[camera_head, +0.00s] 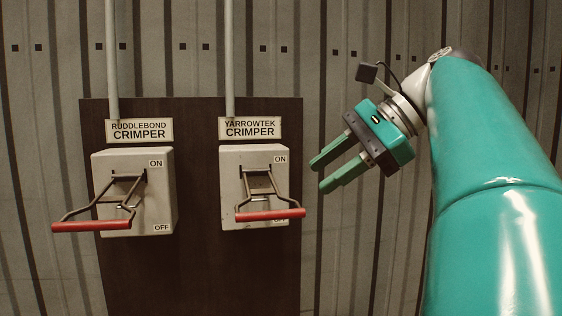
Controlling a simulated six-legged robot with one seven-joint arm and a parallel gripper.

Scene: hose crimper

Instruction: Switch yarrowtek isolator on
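The Yarrowtek isolator (232,170) is a grey box at the centre, under a sign reading "YARROWTEK CRIMPER" (253,128). ON is marked at its top and OFF at its bottom. Its metal lever ends in a red handle (270,215), which sits low and partly covers the OFF mark. My gripper (316,175) is to the right of this box, with its two green fingers pointing left and down. The fingers are apart with nothing visible between them, and do not appear to touch the handle.
A similar Ruddlebond box (105,172) is at the left, with its red handle (92,226) also low and sticking out. Both boxes are on a dark panel (200,270) on a corrugated wall. Grey conduits (229,60) run up from the boxes. Space below the boxes looks clear.

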